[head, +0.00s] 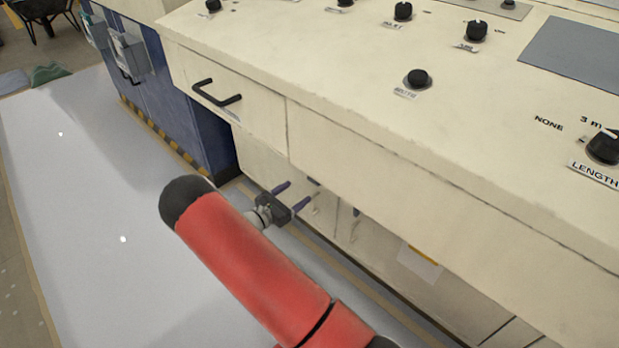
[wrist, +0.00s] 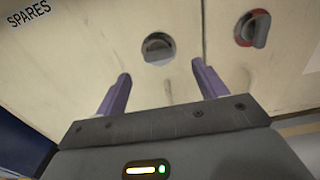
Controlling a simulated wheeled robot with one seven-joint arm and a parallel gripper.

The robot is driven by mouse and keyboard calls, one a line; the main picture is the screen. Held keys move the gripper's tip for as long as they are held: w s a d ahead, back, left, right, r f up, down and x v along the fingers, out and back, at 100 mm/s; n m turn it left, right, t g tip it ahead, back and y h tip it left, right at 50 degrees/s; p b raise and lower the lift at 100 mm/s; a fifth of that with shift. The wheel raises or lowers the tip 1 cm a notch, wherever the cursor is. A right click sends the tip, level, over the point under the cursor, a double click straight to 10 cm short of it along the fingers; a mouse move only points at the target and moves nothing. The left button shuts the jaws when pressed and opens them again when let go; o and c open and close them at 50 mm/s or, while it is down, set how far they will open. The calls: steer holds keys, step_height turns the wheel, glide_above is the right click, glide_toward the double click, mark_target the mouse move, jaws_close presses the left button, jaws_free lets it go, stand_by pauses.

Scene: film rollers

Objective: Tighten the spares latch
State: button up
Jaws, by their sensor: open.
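The "SPARES" label (wrist: 28,12) is at the top left of the wrist view, on a cream door panel. A round grey latch (wrist: 157,48) with a turn grip sits on the same panel, near its right edge. My gripper (wrist: 162,73) is open, with its two purple fingers apart below and to either side of this latch. No contact with the latch shows. In the head view my gripper (head: 291,196) is low in front of the cabinet doors, under the drawer. The latch is too small to make out clearly there.
A second latch (wrist: 252,28) with a red ring is across the seam to the right. A drawer with a black handle (head: 217,94) and the overhanging console top (head: 350,85) with several knobs are above my gripper. Open pale floor (head: 80,200) lies to the left.

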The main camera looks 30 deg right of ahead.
mark_target(312, 181)
steer(key=x, duration=0.7)
steer(key=shift+w+d+f+p, duration=0.1)
steer(key=shift+w+d+p, duration=0.15)
steer(key=shift+d+p, duration=0.05)
steer(key=c, duration=1)
